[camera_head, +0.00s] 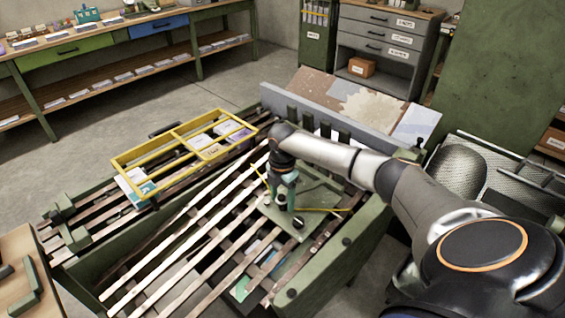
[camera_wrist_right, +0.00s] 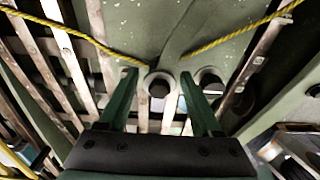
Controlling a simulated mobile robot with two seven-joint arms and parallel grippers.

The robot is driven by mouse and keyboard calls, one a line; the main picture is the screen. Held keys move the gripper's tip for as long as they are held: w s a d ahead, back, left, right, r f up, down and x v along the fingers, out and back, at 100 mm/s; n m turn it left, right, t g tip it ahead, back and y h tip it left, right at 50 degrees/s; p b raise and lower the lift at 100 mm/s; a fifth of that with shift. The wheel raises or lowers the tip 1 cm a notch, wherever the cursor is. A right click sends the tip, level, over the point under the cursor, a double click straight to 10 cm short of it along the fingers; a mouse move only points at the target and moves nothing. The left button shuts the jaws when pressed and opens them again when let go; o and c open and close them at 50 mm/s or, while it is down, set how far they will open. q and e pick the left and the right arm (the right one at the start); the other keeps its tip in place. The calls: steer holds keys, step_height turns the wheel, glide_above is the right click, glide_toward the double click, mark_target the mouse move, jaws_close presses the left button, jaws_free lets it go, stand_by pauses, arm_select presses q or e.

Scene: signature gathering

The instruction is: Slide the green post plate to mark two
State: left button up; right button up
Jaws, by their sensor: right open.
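The green post plate (camera_head: 320,192) lies on the slatted bench, right of its middle, with a yellow rope across it. It also fills the top of the right wrist view (camera_wrist_right: 150,25). Short round dark-topped posts stand at its near edge; one post (camera_wrist_right: 158,88) shows between my right fingers and another (camera_wrist_right: 210,84) beside the right finger. My right gripper (camera_head: 287,205) points down over the plate, and its open fingers (camera_wrist_right: 159,76) straddle the first post without visibly closing on it. My left gripper is not in view. I cannot make out the marks.
Pale wooden slats (camera_head: 185,228) run diagonally left of the plate, with gaps between them. A yellow frame (camera_head: 143,152) stands on the bench's left. A grey rail (camera_head: 330,122) and green side beam (camera_head: 340,262) border the bench. Mesh bins (camera_head: 478,165) stand at the right.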

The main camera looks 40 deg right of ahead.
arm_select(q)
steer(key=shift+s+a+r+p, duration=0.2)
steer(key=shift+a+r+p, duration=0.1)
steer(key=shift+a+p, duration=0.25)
arm_select(e)
step_height(320, 180, up, 13)
steer(key=shift+f, duration=0.2)
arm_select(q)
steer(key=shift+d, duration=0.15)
